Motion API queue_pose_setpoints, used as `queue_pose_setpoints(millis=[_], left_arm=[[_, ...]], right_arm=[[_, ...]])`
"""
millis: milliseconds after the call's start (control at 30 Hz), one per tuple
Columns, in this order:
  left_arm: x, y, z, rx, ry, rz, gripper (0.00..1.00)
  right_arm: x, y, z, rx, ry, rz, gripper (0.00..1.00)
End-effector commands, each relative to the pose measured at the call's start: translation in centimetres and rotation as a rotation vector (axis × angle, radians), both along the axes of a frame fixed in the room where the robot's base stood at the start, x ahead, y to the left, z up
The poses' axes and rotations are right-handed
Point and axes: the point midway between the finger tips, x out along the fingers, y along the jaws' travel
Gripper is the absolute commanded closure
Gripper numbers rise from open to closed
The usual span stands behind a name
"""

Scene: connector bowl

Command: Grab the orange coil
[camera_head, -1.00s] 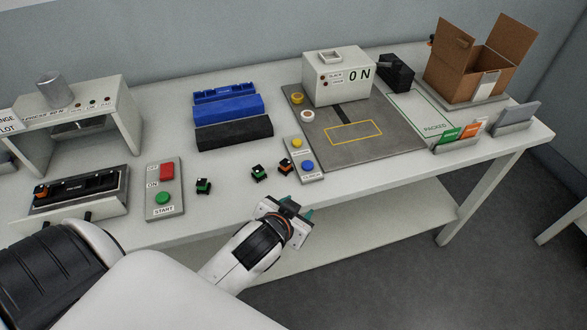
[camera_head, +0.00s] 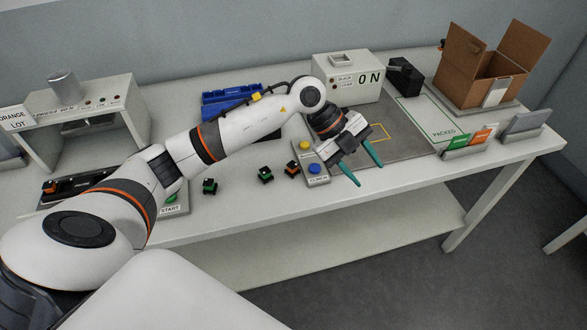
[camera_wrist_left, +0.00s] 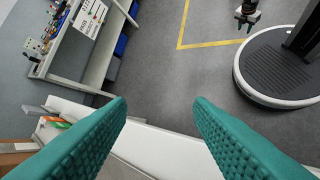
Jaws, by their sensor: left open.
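A small black coil with orange on it (camera_head: 291,168) sits on the table, just left of the small panel with the blue button. It looks like the orange coil. Another orange-marked piece (camera_head: 49,187) is in the black fixture at the far left. My left gripper (camera_head: 366,171) is open and empty, right of the panel and the coil, above the table's front area. Its two teal fingers are spread apart in the left wrist view (camera_wrist_left: 160,125), with nothing between them. A dark gripper-like end (camera_wrist_left: 248,13) shows small at the top of that view; its jaws are unclear.
Two green-marked coils (camera_head: 265,175) (camera_head: 210,186) stand left of the orange one. The button panel (camera_head: 318,181) lies between coil and gripper. My left forearm covers part of the blue bins (camera_head: 225,97). An open cardboard box (camera_head: 472,80) stands at the back right.

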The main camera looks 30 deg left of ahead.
Motion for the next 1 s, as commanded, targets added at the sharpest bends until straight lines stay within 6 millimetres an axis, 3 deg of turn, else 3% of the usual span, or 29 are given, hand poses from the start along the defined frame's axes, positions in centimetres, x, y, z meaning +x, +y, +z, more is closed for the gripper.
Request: queue_pose_setpoints(millis=[33, 100, 200, 300, 433, 700, 1000], left_arm=[[0.9, 3.7, -0.1, 0.157, 0.05, 0.056, 0.53], [1.3, 8.5, -0.1, 0.345, 0.125, 0.149, 0.53], [1.3, 13.8, 0.7, 0.542, 0.211, 0.281, 0.53], [1.1, 17.1, 1.7, 0.656, 0.264, 0.374, 0.53], [0.8, 18.5, 1.5, 0.708, 0.294, 0.419, 0.53], [0.7, 18.4, -3.0, 0.707, 0.296, 0.416, 0.53], [0.6, 18.2, -5.6, 0.706, 0.295, 0.413, 0.53]], right_arm=[[-0.1, -0.1, 0.0, -0.001, 0.001, 0.0, 0.57], [-0.1, -0.1, 0.0, -0.001, 0.001, 0.0, 0.57], [-0.1, -0.1, 0.0, -0.001, 0.002, 0.0, 0.57], [-0.1, -0.1, 0.0, -0.001, 0.002, 0.0, 0.57], [-0.1, -0.1, 0.2, -0.001, 0.002, -0.001, 0.57], [-0.1, -0.1, 1.4, -0.001, 0.002, -0.001, 0.57], [-0.1, 0.2, 2.2, 0.002, 0.001, -0.003, 0.57]])
